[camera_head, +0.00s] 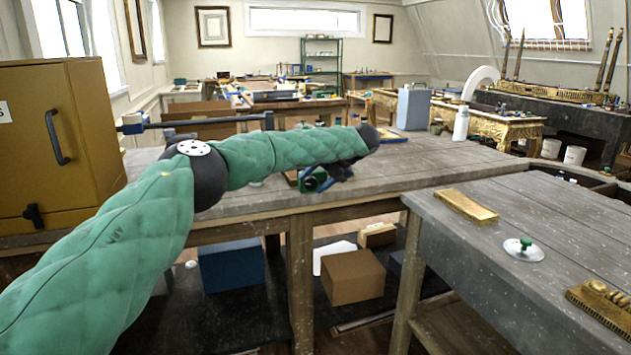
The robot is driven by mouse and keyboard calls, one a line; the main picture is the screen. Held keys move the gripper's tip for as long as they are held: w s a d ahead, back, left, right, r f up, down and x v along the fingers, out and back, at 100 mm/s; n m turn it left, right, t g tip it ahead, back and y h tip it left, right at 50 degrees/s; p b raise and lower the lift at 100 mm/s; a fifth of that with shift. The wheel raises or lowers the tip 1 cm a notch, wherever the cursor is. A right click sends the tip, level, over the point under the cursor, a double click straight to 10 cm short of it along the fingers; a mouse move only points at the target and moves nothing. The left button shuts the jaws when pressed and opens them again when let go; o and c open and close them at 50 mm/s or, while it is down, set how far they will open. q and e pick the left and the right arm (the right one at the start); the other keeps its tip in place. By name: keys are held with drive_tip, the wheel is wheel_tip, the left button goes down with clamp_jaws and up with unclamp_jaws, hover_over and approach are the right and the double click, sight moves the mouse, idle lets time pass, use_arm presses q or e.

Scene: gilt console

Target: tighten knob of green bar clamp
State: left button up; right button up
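My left arm, in a green quilted sleeve, comes in from the lower left and reaches across the workbench (420,165). Its dark wrist end is at the picture's middle. My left gripper (338,173) seems to be the small dark shape hanging below the wrist, and I cannot make out its fingers. A small green part with a dark round piece (312,181), perhaps of the green bar clamp, shows just left of it, close to the bench's front edge. I cannot tell whether they touch. The forearm hides anything behind it. My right gripper is not in view.
A blue-ended bar clamp (133,124) lies behind my arm, beside an ochre cabinet (90,135). A white bottle (461,124) and grey case (412,108) stand at the back. A nearer table (540,215) at right holds gilt pieces (466,206) and a green-knobbed disc (523,250).

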use_arm(q)
drive_tip(key=v, duration=0.7)
drive_tip(key=shift+d+r, duration=0.25)
